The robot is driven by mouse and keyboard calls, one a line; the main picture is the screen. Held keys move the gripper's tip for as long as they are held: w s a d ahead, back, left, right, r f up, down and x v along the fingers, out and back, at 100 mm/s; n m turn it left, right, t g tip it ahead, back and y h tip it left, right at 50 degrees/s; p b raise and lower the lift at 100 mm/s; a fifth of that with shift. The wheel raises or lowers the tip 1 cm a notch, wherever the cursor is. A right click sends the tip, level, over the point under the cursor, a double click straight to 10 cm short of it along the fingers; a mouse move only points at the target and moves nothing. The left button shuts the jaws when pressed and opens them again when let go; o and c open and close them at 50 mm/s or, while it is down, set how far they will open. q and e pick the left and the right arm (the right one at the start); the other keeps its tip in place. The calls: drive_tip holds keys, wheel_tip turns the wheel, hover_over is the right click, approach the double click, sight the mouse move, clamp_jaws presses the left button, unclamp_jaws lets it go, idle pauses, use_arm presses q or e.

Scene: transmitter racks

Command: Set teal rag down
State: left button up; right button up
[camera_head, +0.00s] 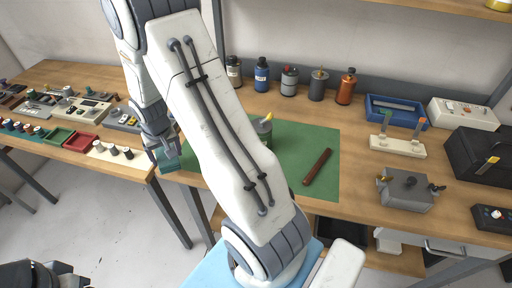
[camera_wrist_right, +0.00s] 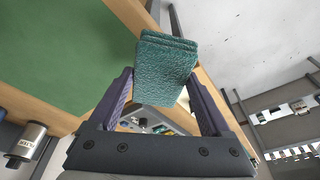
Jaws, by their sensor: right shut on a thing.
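The teal rag (camera_wrist_right: 166,66) is a folded textured cloth held between the two fingers of my right gripper (camera_wrist_right: 161,82) in the right wrist view. In the head view my right gripper (camera_head: 163,145) is shut on the rag (camera_head: 168,163), near the left edge of the green mat (camera_head: 325,150) and close to the bench's front edge. Whether the rag touches anything below cannot be told. Part of a dark gripper, my left one (camera_head: 45,272), shows at the lower left corner of the head view; its jaws are not clear.
Several bottles (camera_head: 290,80) stand along the back of the wooden bench. A brown stick (camera_head: 317,167) lies on the mat. A blue tray (camera_head: 393,104) and a grey box (camera_head: 405,190) are at the right. Trays and small parts fill the left bench. My right arm hides part of the mat.

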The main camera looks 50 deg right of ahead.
drive_tip(key=d+r+m+g+h+b, duration=0.15)
drive_tip(key=d+m, duration=0.25)
drive_tip(key=d, duration=0.4)
drive_tip(key=d+r+m+b, duration=0.1)
drive_tip(key=d+r+m, duration=0.15)
drive_tip(key=d, duration=0.55)
drive_tip(key=shift+m, duration=0.35)
drive_tip(key=x, duration=0.3)
drive_tip(key=p+x, duration=0.1)
drive_tip(key=x, duration=0.1)
drive_tip(key=shift+a+f, duration=0.2)
drive_tip(key=shift+a, duration=0.1)
drive_tip(key=shift+s+a+p+x, duration=0.1)
drive_tip(key=shift+a+x, duration=0.05)
drive_tip(key=shift+x, duration=0.6)
drive_tip(key=shift+s+a+p+x, duration=0.1)
drive_tip(key=shift+a+x, duration=0.05)
drive_tip(key=shift+x, duration=0.6)
drive_tip(key=shift+s+a+p+x, duration=0.1)
drive_tip(key=shift+a+x, duration=0.05)
drive_tip(key=shift+x, duration=0.6)
use_arm(q)
drive_tip(key=shift+f, duration=0.85)
use_arm(e)
drive_tip(key=shift+f, duration=0.1)
